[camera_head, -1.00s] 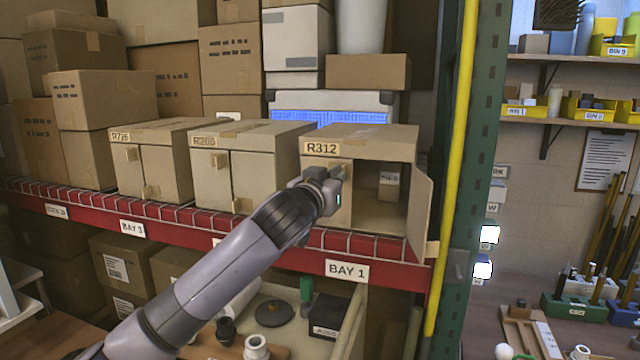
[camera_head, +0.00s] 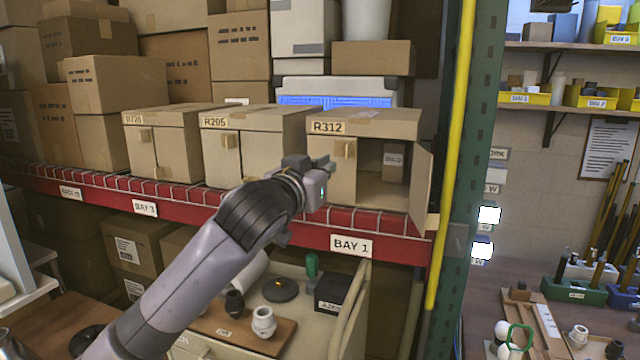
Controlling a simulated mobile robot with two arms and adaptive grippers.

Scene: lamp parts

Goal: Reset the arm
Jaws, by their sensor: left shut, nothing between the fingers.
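My left gripper (camera_head: 322,163) is shut and empty in the head view. It is in front of the left door of the cardboard box labelled R312 (camera_head: 385,125), close to the door's small knob; I cannot tell whether they touch. The right door (camera_head: 421,180) of that box stands open, and a small labelled carton (camera_head: 393,162) is inside. My left arm reaches up from the lower left across the shelf front. My right gripper is not in view.
Closed boxes R205 (camera_head: 225,165) and R226 (camera_head: 150,155) stand left on the red-edged shelf (camera_head: 120,203). A green post (camera_head: 478,120) and yellow pipe (camera_head: 455,150) stand right. Below are a drawer cart with a lamp part (camera_head: 263,321) and a dark box (camera_head: 333,292).

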